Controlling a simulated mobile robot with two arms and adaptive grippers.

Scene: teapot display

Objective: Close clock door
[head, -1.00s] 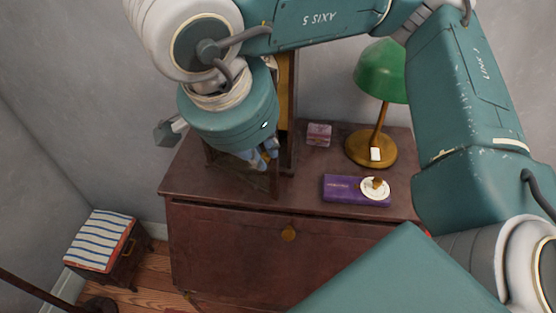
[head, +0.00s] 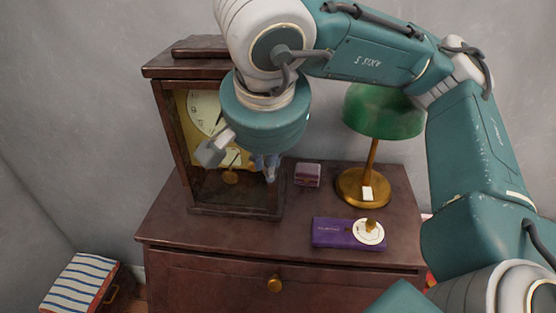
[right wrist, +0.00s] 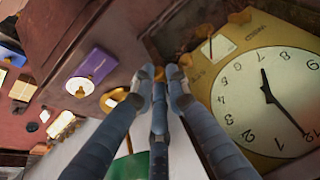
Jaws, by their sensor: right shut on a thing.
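The clock (head: 190,70) stands upright in a dark wooden case at the back left of the cabinet top. In the right wrist view the fingers (right wrist: 160,78) meet at the dark frame beside the dial (right wrist: 265,100). My left gripper is not in view.
On the cabinet top (head: 200,232) stand a green lamp (head: 383,112), a small pink box (head: 307,174) and a purple box (head: 335,233) with a white disc on it. A striped stool (head: 82,283) is on the floor at left. The front left cabinet top is clear.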

